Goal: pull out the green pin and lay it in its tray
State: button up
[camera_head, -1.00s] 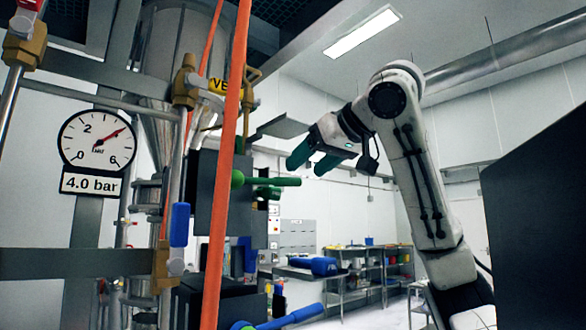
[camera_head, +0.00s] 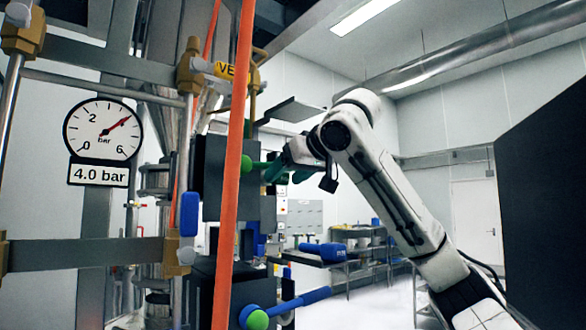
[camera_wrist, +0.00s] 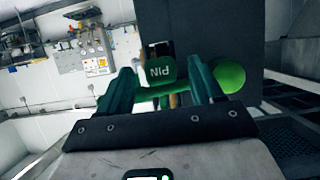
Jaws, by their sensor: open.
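The green pin (camera_head: 260,165) sticks out sideways from a dark box (camera_head: 212,180), with a round green knob (camera_head: 246,163) at the box. In the wrist view a green tag lettered PIN (camera_wrist: 161,70) shows between my fingers, and the round green knob (camera_wrist: 230,76) is beside the right finger. My gripper (camera_head: 277,172) has green fingers, is open and is at the pin's outer part. In the wrist view my gripper (camera_wrist: 161,84) has one finger on each side of the tag. Contact cannot be told. I cannot pick out the pin's tray for sure.
An orange upright pole (camera_head: 232,190) passes in front of the box. A grey flat plate (camera_head: 292,110) juts out above my gripper. A blue handle (camera_head: 303,300) with a green end is below. A gauge (camera_head: 103,130) is at left, a dark panel (camera_head: 545,190) at right.

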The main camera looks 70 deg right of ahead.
jog(key=shift+c, duration=0.5)
jog(key=c, duration=1.1)
jog(key=shift+s+a+b, duration=0.4)
jog(key=shift+s+a, duration=0.4)
jog(key=shift+s, duration=0.5)
jog(key=shift+s+a+b, duration=0.45)
jog(key=shift+s+a, duration=0.35)
jog(key=shift+s, duration=0.5)
jog(key=shift+s+a+b, duration=0.4)
jog(key=shift+s+a, duration=0.4)
jog(key=shift+s, duration=0.5)
grip_shut()
jog(key=shift+s+a+b, duration=0.3)
jog(key=shift+s+a, duration=0.2)
jog(key=shift+s, duration=0.35)
jog(key=shift+s+a+b, duration=0.25)
jog(key=shift+s+a, duration=0.3)
jog(key=shift+s, duration=0.25)
jog(key=shift+s+a+b, duration=0.3)
jog(key=shift+s+a, duration=0.2)
jog(key=shift+s, duration=0.35)
